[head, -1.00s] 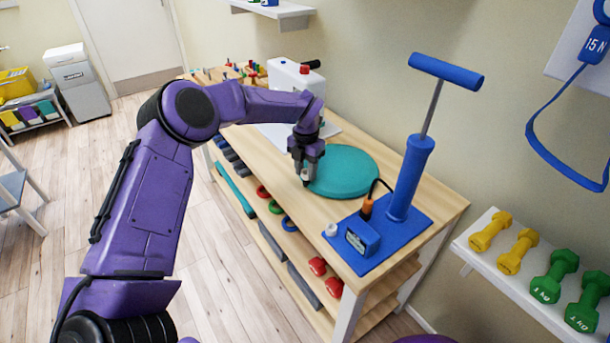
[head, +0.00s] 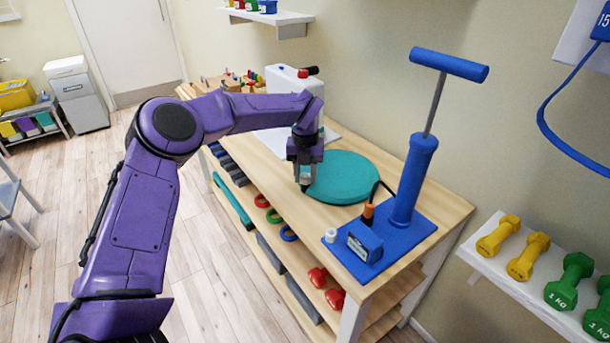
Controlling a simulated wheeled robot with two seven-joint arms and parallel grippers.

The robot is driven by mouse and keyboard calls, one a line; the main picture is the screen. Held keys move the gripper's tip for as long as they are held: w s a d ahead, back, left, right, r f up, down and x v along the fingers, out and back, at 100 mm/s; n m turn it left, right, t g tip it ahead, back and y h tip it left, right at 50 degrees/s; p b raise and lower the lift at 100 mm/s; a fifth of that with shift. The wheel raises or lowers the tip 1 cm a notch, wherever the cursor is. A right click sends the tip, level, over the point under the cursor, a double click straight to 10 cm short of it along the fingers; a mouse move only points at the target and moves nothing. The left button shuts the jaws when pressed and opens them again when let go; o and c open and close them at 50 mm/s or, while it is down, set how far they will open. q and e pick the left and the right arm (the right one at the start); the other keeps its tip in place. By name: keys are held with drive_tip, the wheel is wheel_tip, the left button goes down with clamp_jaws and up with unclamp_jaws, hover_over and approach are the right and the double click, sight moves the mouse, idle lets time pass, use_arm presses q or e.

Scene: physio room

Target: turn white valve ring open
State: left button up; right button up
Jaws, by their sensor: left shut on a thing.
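The teal round cushion (head: 344,178) lies flat on the wooden bench top. My left gripper (head: 305,183) points down at the cushion's near left edge. It is shut on a small whitish part there, the white valve ring (head: 305,179), which is mostly hidden by the fingers. How far the ring is turned cannot be seen. My right gripper is not in view.
A blue pump (head: 412,180) with a T-handle stands on a blue base at the bench's right end. A white case (head: 288,88) stands behind my gripper.

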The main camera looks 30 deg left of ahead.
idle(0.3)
use_arm(q)
drive_tip(key=o, duration=1)
drive_tip(key=shift+a, duration=0.1)
